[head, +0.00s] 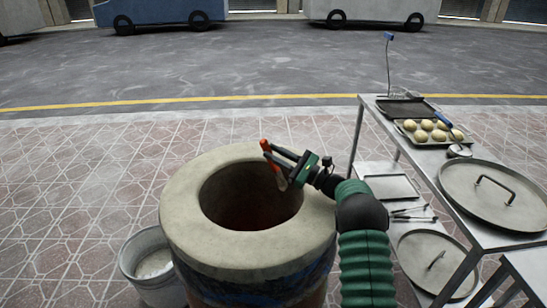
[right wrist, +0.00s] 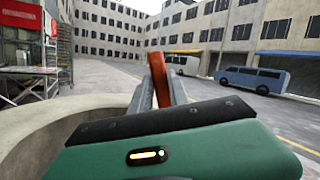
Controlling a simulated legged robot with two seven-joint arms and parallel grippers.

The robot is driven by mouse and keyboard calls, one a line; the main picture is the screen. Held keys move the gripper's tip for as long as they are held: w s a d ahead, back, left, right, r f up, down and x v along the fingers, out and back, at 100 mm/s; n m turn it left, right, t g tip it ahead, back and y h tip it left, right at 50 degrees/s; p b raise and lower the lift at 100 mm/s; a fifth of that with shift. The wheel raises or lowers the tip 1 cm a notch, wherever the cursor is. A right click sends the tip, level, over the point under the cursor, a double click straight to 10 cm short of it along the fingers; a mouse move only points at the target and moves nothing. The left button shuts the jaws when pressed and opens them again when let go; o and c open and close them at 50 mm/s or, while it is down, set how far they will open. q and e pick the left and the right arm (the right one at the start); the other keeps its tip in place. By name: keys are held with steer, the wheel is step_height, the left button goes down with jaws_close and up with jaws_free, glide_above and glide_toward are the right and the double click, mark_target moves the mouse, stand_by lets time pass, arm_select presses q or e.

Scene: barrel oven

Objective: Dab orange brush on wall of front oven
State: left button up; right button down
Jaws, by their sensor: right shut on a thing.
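The round barrel oven (head: 185,222) stands in the middle of the head view, with a wide pale rim and a dark, reddish inside. My right gripper (head: 270,152) is over the far right part of the oven's opening, shut on the orange brush (head: 264,145). The brush's orange handle end sticks up past the fingertips, and a pale part hangs below the fingers at the opening. The right wrist view shows the orange handle (right wrist: 167,75) upright between the two fingers. I cannot tell whether the brush touches the inner wall. My left gripper is not in view.
A metal table (head: 432,178) on the right holds a tray of dough balls (head: 424,132), a dark tray (head: 407,108) and a large round lid (head: 492,195). Its lower shelf holds another lid (head: 433,262). A metal bucket (head: 150,262) stands left of the oven. The pavement behind is clear.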

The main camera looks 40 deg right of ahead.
steer(key=shift+d+b, duration=0.5)
steer(key=shift+d, duration=0.05)
stand_by(0.4)
steer(key=a+r, duration=0.1)
steer(key=a+r+b, duration=0.1)
steer(key=a, duration=0.1)
steer(key=shift+s+a+r, duration=0.1)
steer(key=shift+a+r, duration=0.15)
steer(key=shift+a, duration=0.05)
steer(key=shift+a+r, duration=0.3)
steer(key=shift+r, duration=0.05)
step_height(320, 180, up, 10)
glide_above(267, 148)
steer(key=s+a, duration=0.1)
steer(key=s, duration=0.1)
steer(key=shift+w+b, duration=0.2)
steer(key=shift+b, duration=0.15)
